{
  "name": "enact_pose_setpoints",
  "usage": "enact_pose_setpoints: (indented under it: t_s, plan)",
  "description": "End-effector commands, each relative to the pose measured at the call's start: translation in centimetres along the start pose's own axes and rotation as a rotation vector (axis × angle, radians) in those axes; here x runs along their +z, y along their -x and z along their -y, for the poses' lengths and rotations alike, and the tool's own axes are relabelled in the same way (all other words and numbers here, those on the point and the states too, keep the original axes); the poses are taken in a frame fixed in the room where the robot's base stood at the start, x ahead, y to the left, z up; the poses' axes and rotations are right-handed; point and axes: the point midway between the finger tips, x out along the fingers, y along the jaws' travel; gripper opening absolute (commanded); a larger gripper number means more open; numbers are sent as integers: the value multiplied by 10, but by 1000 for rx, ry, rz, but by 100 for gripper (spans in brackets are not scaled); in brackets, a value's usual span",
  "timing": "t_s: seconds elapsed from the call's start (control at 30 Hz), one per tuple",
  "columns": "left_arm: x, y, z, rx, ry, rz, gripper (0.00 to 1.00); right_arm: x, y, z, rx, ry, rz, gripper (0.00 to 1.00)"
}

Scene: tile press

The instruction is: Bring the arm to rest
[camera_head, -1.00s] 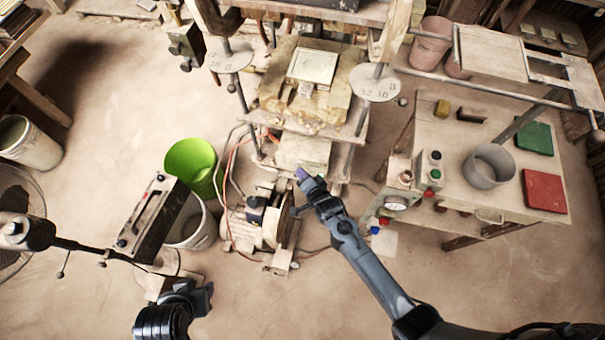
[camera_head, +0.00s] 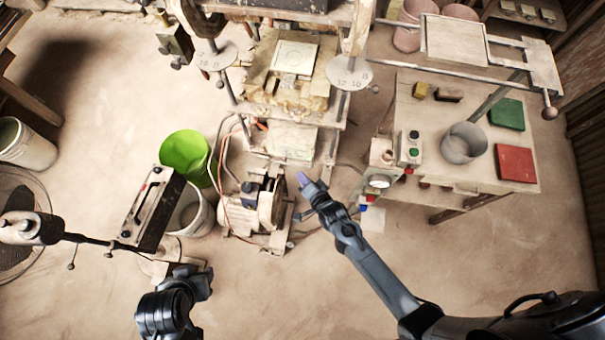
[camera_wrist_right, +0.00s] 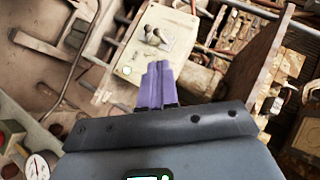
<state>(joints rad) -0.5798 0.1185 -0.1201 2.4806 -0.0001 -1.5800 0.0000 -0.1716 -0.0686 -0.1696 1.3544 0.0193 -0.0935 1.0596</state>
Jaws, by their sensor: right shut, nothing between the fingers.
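My right arm comes in from the lower right in the head view. Its gripper (camera_head: 303,180) is in the air in front of the tile press (camera_head: 290,95), to the right of the motor and pump unit (camera_head: 255,205). The purple fingertips are shut together with nothing between them, and they show again in the right wrist view (camera_wrist_right: 157,85). A square pale tile or plate (camera_head: 294,57) lies on the press block. Part of my left arm shows at the bottom left of the head view; its fingertips cannot be made out.
A table at the right holds a grey pot (camera_head: 464,143), a green pad (camera_head: 507,113), a red pad (camera_head: 516,163) and a control box (camera_head: 411,147). A green bucket (camera_head: 186,155) stands left of the motor unit. The front floor is mostly clear.

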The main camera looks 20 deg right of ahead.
Motion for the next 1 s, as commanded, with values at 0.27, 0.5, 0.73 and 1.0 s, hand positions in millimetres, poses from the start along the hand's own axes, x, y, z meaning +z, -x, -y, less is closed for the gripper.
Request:
enact_pose_setpoints:
  t_s: [0.27,0.5,0.73,1.0]
  plan:
    - [0,0,-1,4,5,0,43,0,0,0,0,0,0,0]
    - [-2,6,-1,3,3,1,43,5,11,-9,22,-1,11,0]
    - [-11,35,3,-5,-5,3,43,-17,71,-12,54,25,4,0]
    - [-21,67,4,-6,-8,2,43,-77,170,56,220,334,112,0]
